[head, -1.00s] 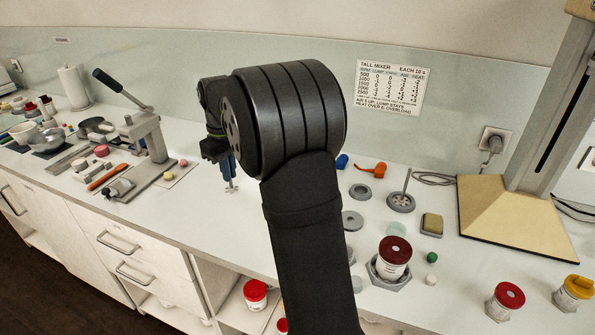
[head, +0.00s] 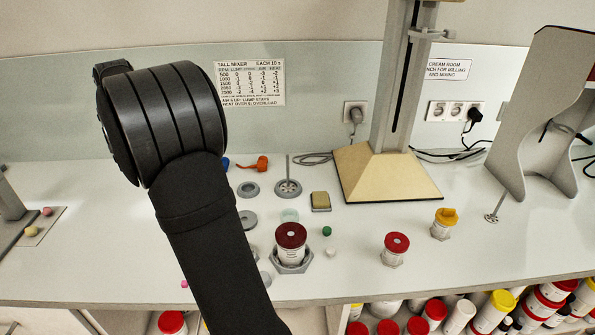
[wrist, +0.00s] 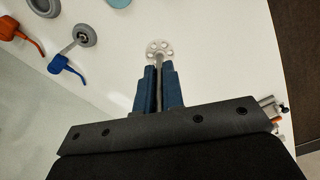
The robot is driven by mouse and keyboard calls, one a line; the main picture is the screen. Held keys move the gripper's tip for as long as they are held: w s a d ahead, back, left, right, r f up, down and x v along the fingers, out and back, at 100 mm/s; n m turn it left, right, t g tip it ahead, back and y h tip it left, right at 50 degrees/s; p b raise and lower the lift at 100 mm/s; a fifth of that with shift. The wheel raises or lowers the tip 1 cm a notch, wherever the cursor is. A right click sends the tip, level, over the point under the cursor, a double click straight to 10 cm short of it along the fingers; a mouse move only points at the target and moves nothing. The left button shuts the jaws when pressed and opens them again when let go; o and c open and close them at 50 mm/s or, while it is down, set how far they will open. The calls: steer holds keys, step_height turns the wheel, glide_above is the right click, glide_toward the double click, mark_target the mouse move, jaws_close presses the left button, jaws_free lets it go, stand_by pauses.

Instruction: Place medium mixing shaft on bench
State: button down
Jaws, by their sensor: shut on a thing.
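My gripper (wrist: 160,88) has blue fingers and is shut on a mixing shaft in the wrist view. The thin grey stem runs between the fingers, and its round, pale disc with holes (wrist: 159,48) sticks out beyond the fingertips over the white bench (wrist: 215,45). I cannot tell whether the disc touches the bench. In the head view my arm hides the gripper and the held shaft. Another shaft with a grey disc (head: 288,187) stands on the bench, and one with a small disc (head: 492,218) is at the right.
An orange tool (wrist: 10,28) and a blue tool (wrist: 62,66) lie to the left in the wrist view. A red-lidded jar (head: 291,241) in a hexagonal holder, smaller jars (head: 396,247) and a beige stand base (head: 385,174) occupy the bench. Clear bench lies between the stand and the front jars.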

steer(key=w+d+m, duration=0.3)
steer(key=w+d, duration=0.1)
steer(key=d, duration=1.2)
steer(key=w+d+m, duration=0.2)
steer(key=w+d, duration=0.2)
steer(key=d, duration=1.1)
steer(key=w+d+m, duration=0.3)
steer(key=d, duration=1.3)
steer(key=s+d+m, duration=0.2)
steer(key=s+d, duration=0.4)
steer(key=d, duration=0.7)
steer(key=s+d+m, duration=0.3)
steer(key=s+d, duration=0.2)
steer(key=d, duration=0.9)
steer(key=s+d+m, duration=0.2)
steer(key=s+d, duration=0.7)
steer(key=s, duration=0.3)
steer(key=s+d+m, duration=0.3)
steer(key=s+d, duration=0.7)
steer(key=s, duration=0.2)
steer(key=shift+w+a+f, duration=0.2)
steer(key=shift+w+f, duration=1.85)
steer(key=shift+f, duration=0.65)
steer(key=shift+w+a+f, duration=0.15)
steer(key=shift+w+f, duration=1.95)
steer(key=shift+f, duration=0.55)
steer(key=shift+w+a+f, duration=0.2)
steer(key=shift+w+f, duration=1.85)
steer(key=shift+f, duration=0.65)
